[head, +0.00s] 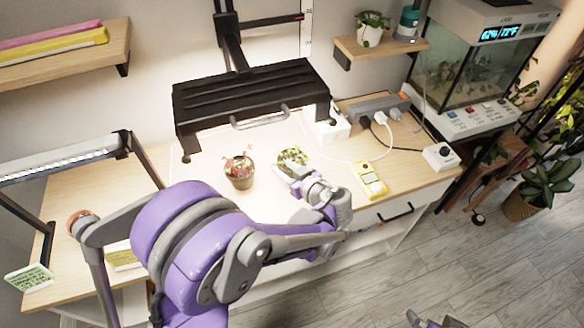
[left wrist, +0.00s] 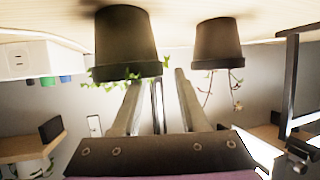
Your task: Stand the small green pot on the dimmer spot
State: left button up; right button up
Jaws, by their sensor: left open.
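A small dark pot with a green leafy plant (head: 293,157) stands on the desk under the black lamp; my gripper partly hides it in the head view. In the left wrist view, which is upside down, this pot (left wrist: 127,38) is close ahead, by the left finger. My left gripper (head: 288,172) is open right at this pot, its fingers (left wrist: 158,95) apart; I cannot tell whether they touch it. A second dark pot with a reddish plant (head: 239,174) stands to its left, also seen in the wrist view (left wrist: 216,42). No spot is marked as dimmer.
The black lamp (head: 250,98) hangs low over the lit desk. A lit strip lamp (head: 65,162) stands at left. A yellow meter (head: 370,180), a power strip (head: 378,106) and a white socket box (head: 440,156) lie at right. Bare wood shows at left (head: 85,205).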

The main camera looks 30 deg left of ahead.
pick_arm(q)
jog(key=shift+w+a+f, duration=0.2)
jog(key=shift+w+a, duration=0.05)
jog(key=shift+a, duration=0.3)
grip_shut()
dwell(1.0)
